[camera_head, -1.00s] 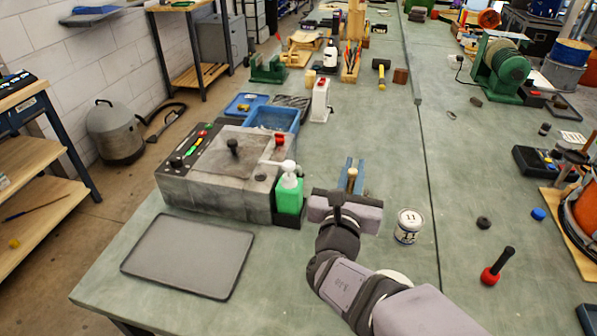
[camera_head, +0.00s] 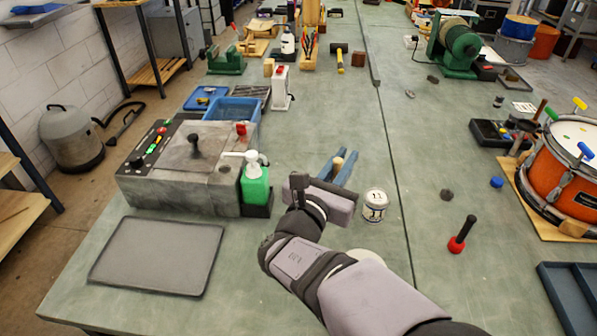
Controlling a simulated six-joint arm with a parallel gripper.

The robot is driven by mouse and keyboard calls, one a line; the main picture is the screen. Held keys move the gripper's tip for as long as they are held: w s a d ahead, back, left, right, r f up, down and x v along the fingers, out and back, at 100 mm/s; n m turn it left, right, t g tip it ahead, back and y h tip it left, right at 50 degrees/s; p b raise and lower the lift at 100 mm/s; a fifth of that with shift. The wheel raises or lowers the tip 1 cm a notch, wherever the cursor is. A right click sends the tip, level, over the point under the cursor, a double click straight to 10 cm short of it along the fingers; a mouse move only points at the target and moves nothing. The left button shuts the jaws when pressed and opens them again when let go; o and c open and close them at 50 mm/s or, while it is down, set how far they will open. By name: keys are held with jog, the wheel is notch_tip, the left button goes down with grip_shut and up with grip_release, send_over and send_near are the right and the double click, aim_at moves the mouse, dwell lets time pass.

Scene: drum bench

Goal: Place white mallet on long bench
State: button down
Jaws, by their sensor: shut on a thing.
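The long bench (camera_head: 300,268) has a grey-green top that fills most of the view. My gripper (camera_head: 341,160) is over its near middle, between the green bottle and the white tin. Its two blue fingers point away from the camera and are shut on the white mallet (camera_head: 338,163). Only a pale, rounded end of the mallet shows between the fingers; the rest is hidden. I cannot tell whether the mallet touches the bench top.
A green pump bottle (camera_head: 255,186) stands left of my gripper, beside a grey control box (camera_head: 180,195). A white tin (camera_head: 374,206) stands close on the right. A red-headed black mallet (camera_head: 462,236) and an orange drum (camera_head: 560,175) are further right. Bare bench lies between.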

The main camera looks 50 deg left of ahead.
jog(key=shift+f, duration=4.5)
jog(key=shift+f, duration=0.15)
jog(key=c, duration=1.8)
grip_release()
jog(key=shift+r+p, duration=0.25)
jog(key=shift+p, duration=0.05)
jog(key=b+v, duration=0.1)
jog(key=v, duration=1.1)
jog(key=shift+f+b, duration=0.15)
jog(key=shift+b, duration=0.2)
